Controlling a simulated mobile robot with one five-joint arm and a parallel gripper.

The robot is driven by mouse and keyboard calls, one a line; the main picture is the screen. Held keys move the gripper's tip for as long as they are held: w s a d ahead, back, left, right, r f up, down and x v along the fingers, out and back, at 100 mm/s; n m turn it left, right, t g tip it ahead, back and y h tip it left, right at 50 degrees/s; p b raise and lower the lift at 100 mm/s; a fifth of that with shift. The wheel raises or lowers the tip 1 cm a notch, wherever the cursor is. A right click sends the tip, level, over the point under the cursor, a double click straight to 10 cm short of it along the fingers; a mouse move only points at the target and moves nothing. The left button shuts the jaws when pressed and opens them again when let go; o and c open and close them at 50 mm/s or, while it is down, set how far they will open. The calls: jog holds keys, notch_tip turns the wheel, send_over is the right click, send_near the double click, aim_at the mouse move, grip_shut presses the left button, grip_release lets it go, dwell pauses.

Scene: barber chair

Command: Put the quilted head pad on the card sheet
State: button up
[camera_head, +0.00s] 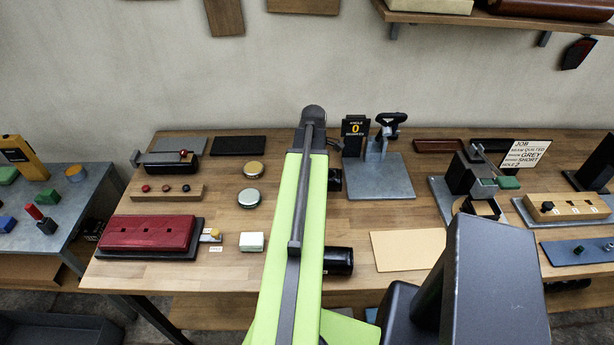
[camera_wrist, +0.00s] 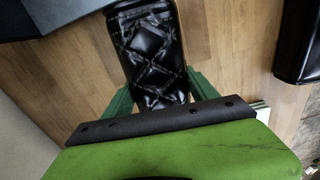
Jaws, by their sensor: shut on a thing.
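The quilted head pad (camera_wrist: 152,48) is black and shiny with diamond stitching. In the wrist view it lies between the green fingers of my gripper (camera_wrist: 160,95), which is shut on its near end. In the head view only a black end of it (camera_head: 335,180) shows just right of my green arm; my gripper is hidden there. I cannot tell whether the pad touches the bench. The card sheet (camera_head: 405,250) is flat, tan and bare, in the middle of the bench, to the right of and nearer than the pad.
A smooth black pad (camera_head: 338,261) lies close to my arm, left of the card sheet. A steel plate with a black clamp (camera_head: 380,180) stands behind the sheet. A dark press (camera_head: 465,180) stands to the right. A red pad (camera_head: 148,233) and round tins (camera_head: 249,197) are left.

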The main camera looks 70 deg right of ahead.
jog(key=s+a+r+p, duration=0.1)
jog(key=s+r+p, duration=0.3)
jog(key=s, duration=0.5)
jog(key=shift+s+a+r+p, duration=0.3)
jog(key=shift+a+r, duration=0.05)
jog(key=shift+r, duration=0.45)
